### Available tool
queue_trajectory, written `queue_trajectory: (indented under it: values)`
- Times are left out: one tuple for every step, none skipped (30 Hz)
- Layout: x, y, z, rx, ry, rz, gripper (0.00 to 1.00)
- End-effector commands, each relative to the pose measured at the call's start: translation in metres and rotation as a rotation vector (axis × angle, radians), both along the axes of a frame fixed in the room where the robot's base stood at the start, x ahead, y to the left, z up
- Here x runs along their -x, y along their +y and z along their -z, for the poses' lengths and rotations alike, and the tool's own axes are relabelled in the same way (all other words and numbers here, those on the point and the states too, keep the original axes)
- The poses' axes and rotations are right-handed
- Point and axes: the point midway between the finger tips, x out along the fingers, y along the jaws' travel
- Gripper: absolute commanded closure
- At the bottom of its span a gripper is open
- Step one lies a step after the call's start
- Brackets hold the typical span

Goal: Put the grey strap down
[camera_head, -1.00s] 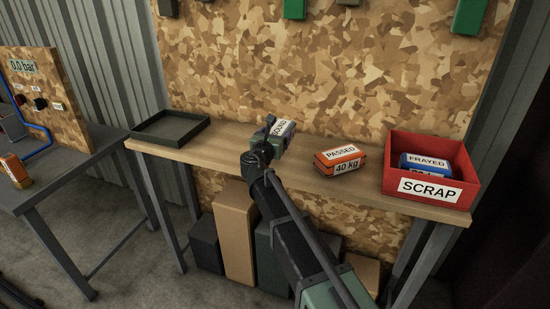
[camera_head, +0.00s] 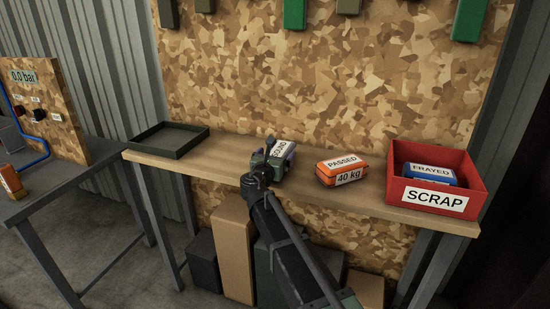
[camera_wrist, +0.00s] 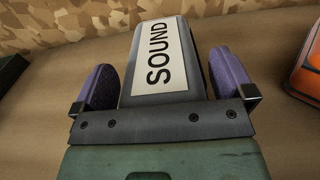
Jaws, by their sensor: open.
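The grey strap (camera_wrist: 200,60) carries a white label reading SOUND. In the head view the strap (camera_head: 280,149) rests on the wooden shelf, between the dark tray and the orange PASSED strap. My gripper (camera_wrist: 165,85) is open, with one purple-padded finger on each side of the strap. In the wrist view a gap shows between the strap and the left finger; the right finger is very close to it. In the head view my gripper (camera_head: 273,158) partly hides the strap.
The wooden shelf (camera_head: 235,160) holds an empty dark tray (camera_head: 160,153) at left, an orange strap (camera_head: 341,170) marked PASSED 40 kg, and a red SCRAP box (camera_head: 435,201) with a blue FRAYED strap (camera_head: 429,175) inside. A board rises behind. A gauge panel (camera_head: 45,110) stands far left.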

Motion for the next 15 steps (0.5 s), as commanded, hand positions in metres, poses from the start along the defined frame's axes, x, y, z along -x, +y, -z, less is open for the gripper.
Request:
queue_trajectory:
  values:
    - [0.002,0.0,-0.004,0.0,0.0,0.0,0.0]
    - [0.006,0.002,-0.002,0.0,0.0,-0.001,0.0]
    - [0.013,0.003,-0.002,0.0,0.0,-0.002,0.0]
    - [0.019,0.006,-0.002,0.0,0.0,-0.003,0.0]
    - [0.026,0.008,-0.002,0.0,0.0,-0.003,0.0]
    - [0.037,0.011,-0.002,0.0,0.0,-0.002,0.0]
    - [0.044,0.013,-0.002,0.0,0.0,-0.003,0.0]
    - [0.053,0.016,-0.002,0.0,0.0,-0.004,0.0]
    - [0.064,0.019,-0.002,0.0,0.0,-0.003,0.0]
    - [0.071,0.022,-0.002,0.0,-0.001,-0.003,0.0]
    - [0.078,0.025,-0.002,0.0,-0.001,-0.004,0.0]
    - [0.087,0.028,-0.002,0.0,-0.001,-0.002,0.0]
    - [0.093,0.03,-0.002,0.0,-0.001,-0.003,0.0]
    - [0.098,0.033,-0.002,0.0,-0.001,-0.003,0.0]
    - [0.104,0.035,-0.002,0.0,-0.001,-0.002,0.0]
